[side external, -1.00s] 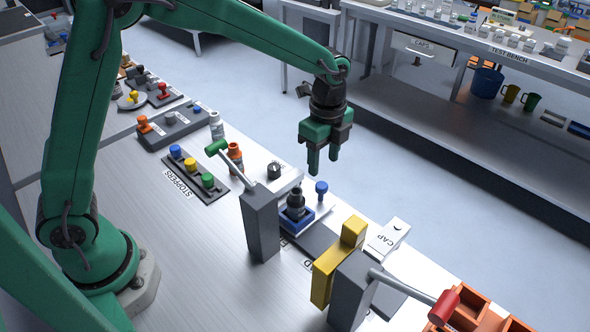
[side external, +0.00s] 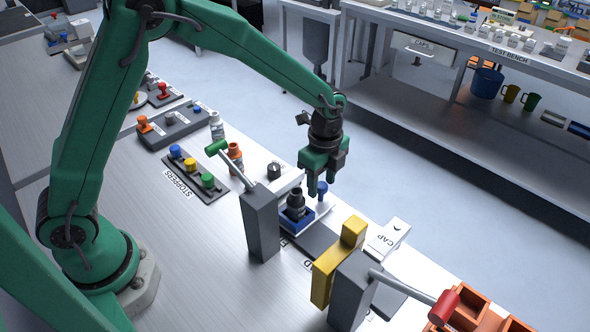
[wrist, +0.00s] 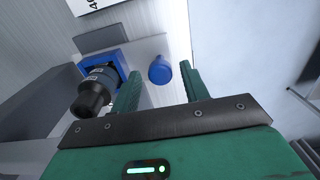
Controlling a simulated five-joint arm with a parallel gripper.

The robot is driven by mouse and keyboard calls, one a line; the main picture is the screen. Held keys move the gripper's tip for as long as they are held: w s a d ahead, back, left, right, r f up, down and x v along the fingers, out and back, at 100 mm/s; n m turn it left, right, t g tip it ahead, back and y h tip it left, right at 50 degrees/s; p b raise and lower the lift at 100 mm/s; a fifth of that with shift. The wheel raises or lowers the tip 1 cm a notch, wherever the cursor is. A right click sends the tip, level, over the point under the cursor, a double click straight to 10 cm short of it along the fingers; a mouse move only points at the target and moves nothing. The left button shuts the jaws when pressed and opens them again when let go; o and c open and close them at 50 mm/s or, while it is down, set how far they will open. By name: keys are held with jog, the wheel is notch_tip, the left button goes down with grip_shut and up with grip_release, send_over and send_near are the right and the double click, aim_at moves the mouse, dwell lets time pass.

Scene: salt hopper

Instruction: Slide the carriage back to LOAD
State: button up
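The carriage is a pale plate (side external: 326,208) bearing a blue holder (side external: 291,222) and an upright blue knob (side external: 323,190). A dark bottle (side external: 296,203) stands in the holder. In the wrist view the holder (wrist: 88,70) and bottle (wrist: 98,86) are left of the knob (wrist: 160,69). My gripper (side external: 320,188) points down over the knob, its fingers partly in front of it. In the wrist view my gripper (wrist: 161,74) is open, with the knob between the fingertip lines and no visible contact. The LOAD label cannot be read here; posts hide part of the track lettering.
A grey post with a green-handled lever (side external: 216,147) stands left of the carriage. A yellow block (side external: 337,262) and a red-handled lever (side external: 444,307) stand in front. The STOPPERS rack (side external: 196,181) is at left, and a CAP box (side external: 387,238) at right.

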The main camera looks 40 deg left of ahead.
grip_shut()
jog(key=shift+d+r, duration=0.1)
jog(key=shift+d, duration=5.45)
jog(key=shift+o, duration=0.8)
grip_release()
notch_tip(320, 180, up, 8)
